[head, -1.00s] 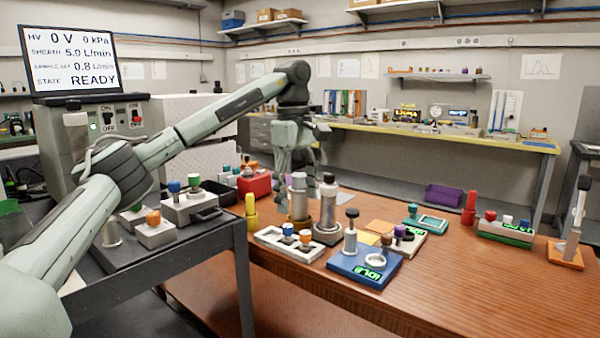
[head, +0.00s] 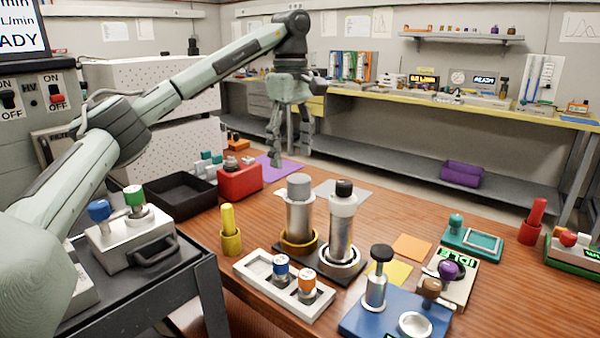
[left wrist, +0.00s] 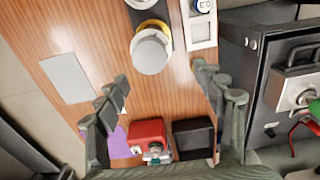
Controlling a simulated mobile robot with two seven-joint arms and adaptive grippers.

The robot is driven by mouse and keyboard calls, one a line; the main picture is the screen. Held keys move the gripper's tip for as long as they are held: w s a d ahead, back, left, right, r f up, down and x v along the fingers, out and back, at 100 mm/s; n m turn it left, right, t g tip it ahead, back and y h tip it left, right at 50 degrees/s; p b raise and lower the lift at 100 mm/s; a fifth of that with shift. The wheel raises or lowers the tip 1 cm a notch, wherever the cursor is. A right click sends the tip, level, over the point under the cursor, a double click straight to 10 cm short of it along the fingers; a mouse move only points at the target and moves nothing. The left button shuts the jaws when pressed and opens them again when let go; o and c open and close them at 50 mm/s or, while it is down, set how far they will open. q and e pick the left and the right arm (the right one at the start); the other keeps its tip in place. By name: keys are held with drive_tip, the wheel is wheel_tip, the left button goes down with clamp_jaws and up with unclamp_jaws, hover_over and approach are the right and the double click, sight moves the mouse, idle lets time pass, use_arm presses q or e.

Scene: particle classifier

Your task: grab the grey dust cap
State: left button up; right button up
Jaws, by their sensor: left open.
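The grey dust cap (head: 299,187) appears to be the round grey top of the left metal cylinder, which stands upright in a yellow ring (head: 299,241) on the wooden table. In the left wrist view, the pale round cap (left wrist: 150,52) shows from above, between and just beyond my fingertips. My left gripper (head: 290,150) hangs fingers down above the far side of the table, behind the cylinder and apart from it. It also shows in the left wrist view (left wrist: 160,75), open with nothing between its fingers. My right gripper is out of view.
A second cylinder with a black top (head: 344,189) stands close to the right. A white tray (head: 251,267) with blue and orange caps is in front, a red box (head: 240,181) and black bin (head: 183,195) to the left. A blue block (head: 395,318) stands at front right.

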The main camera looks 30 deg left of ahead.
sight(297, 176)
use_arm(q)
drive_tip(key=shift+w+a, duration=0.15)
drive_tip(key=shift+w, duration=0.15)
drive_tip(key=shift+w+a+f, duration=0.1)
drive_tip(key=shift+f, duration=0.15)
drive_tip(key=shift+d+f, duration=0.2)
drive_tip(key=shift+f, duration=1.05)
drive_tip(key=f, duration=0.3)
drive_tip(key=shift+w+d+f, duration=0.25)
drive_tip(key=shift+d+f, duration=0.05)
drive_tip(key=shift+f, duration=0.5)
drive_tip(key=c, duration=1)
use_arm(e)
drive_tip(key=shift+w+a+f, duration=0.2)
use_arm(q)
drive_tip(key=shift+r, duration=0.1)
drive_tip(key=shift+c, duration=0.2)
